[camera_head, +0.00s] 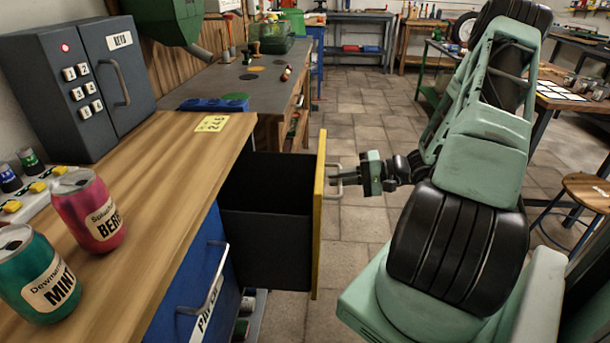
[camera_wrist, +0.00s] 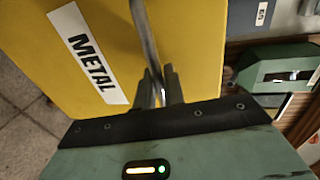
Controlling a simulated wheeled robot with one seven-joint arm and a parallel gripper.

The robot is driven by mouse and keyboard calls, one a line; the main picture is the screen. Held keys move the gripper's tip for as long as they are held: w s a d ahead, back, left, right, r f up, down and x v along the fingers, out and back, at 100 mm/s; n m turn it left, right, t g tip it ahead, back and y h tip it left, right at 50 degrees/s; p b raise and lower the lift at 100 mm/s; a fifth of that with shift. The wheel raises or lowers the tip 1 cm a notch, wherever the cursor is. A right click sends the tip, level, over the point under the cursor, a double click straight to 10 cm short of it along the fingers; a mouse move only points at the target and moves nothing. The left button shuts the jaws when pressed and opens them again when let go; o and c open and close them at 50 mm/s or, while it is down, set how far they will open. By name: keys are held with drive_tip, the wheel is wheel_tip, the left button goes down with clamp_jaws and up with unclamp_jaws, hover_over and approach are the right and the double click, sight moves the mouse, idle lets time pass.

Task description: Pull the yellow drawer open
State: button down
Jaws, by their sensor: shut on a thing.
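The yellow drawer (camera_head: 320,215) stands pulled out from the wooden-topped cabinet, its black side panels showing. Its yellow front is seen nearly edge-on in the head view. In the wrist view the yellow front (camera_wrist: 196,50) fills much of the picture, with a white label reading METAL. A metal bar handle (camera_wrist: 147,40) runs down between my gripper's fingers. My gripper (camera_wrist: 160,88) is shut on this handle. In the head view my gripper (camera_head: 345,177) is at the handle, on the outer side of the drawer front. The inside floor of the drawer is hidden.
A blue drawer (camera_head: 205,280) with a metal handle is shut in the same cabinet, nearer the camera. Two cans, pink (camera_head: 88,210) and green (camera_head: 38,275), and a grey key box (camera_head: 85,85) stand on top. Tiled floor is clear beyond the drawer. A stool (camera_head: 588,190) stands at right.

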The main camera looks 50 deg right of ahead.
drive_tip(key=f+v, duration=0.1)
drive_tip(key=v, duration=0.6)
drive_tip(key=shift+s+d+f, duration=0.2)
drive_tip(key=shift+s+f, duration=0.05)
drive_tip(key=c, duration=1.6)
unclamp_jaws()
drive_tip(key=shift+c, duration=0.2)
drive_tip(key=shift+d, duration=0.1)
drive_tip(key=v, duration=1.7)
drive_tip(key=shift+s, duration=0.25)
